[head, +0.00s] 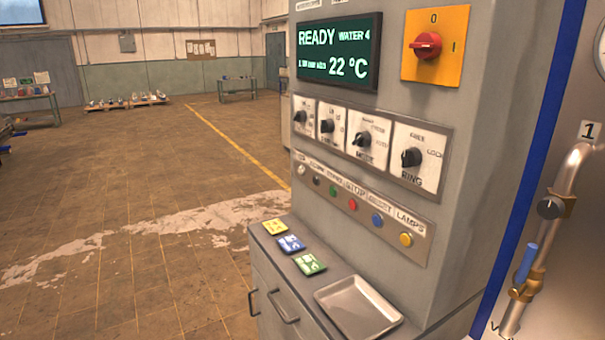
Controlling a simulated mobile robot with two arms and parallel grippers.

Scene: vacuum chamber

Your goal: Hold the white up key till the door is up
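The white key (301,170) is a small round button at the left end of the button row on the grey control cabinet (480,130). Its label above is small and looks like "UP". Nothing touches the key. The green display (338,52) reads READY, WATER 4 and 22 °C. A pale metal surface (575,270) with the number 1 stands at the right edge; I cannot tell whether it is the door or how the door stands. Neither of my grippers is in view.
Along the row sit a dark, a green (333,191), a red (352,204), a blue (376,219) and a yellow button (405,239). Rotary knobs and a red switch (426,45) are above. A metal tray (358,308) and cards lie on the ledge. Floor at left is open.

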